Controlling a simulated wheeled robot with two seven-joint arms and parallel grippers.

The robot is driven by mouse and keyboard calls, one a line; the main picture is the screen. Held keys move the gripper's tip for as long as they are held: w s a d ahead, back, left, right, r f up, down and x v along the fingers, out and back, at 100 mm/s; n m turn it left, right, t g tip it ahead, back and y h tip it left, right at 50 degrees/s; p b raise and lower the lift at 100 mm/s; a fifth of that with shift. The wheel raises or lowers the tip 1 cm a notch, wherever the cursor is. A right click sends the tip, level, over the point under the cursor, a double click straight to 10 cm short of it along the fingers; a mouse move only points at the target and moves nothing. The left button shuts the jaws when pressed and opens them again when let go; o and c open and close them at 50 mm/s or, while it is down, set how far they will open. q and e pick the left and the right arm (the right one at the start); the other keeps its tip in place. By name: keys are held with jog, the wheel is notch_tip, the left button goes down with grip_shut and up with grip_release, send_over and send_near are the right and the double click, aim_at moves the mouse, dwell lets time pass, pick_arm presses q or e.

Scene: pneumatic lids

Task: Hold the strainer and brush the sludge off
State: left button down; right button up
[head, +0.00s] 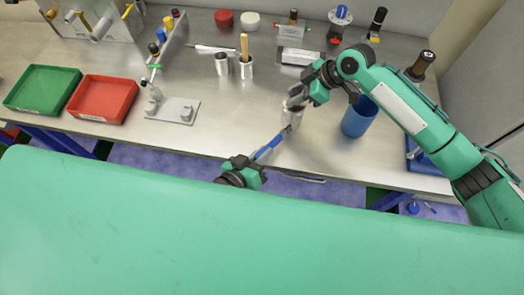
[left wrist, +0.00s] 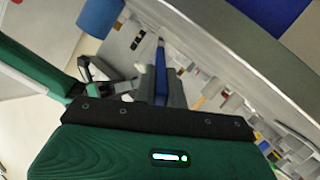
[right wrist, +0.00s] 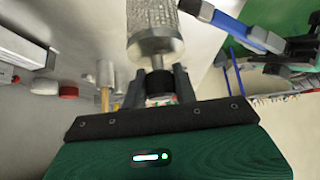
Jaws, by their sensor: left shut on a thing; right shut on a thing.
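My right gripper (head: 302,93) is shut on the strainer (head: 291,116), a grey mesh cylinder, above the bench near its front edge. In the right wrist view the strainer's mesh body (right wrist: 153,28) extends beyond the fingers (right wrist: 160,82). My left gripper (head: 257,163) is shut on a blue-handled brush (head: 268,148) at the bench's front edge. In the left wrist view the blue handle (left wrist: 161,78) stands between the fingers. No sludge is clearly visible.
A blue cup (head: 359,117) stands right of the strainer. A red tray (head: 103,98), a green tray (head: 42,90) and a grey stand (head: 172,110) are at left. Bench (head: 225,120) left of the strainer is clear.

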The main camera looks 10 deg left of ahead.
pick_arm(q)
jog(key=shift+w+f, duration=0.1)
jog(key=shift+f, duration=0.2)
jog(key=shift+s, duration=0.45)
jog(key=s, duration=0.6)
dwell(0.3)
pick_arm(e)
jog(key=o, duration=1.1)
jog(key=shift+c, duration=0.2)
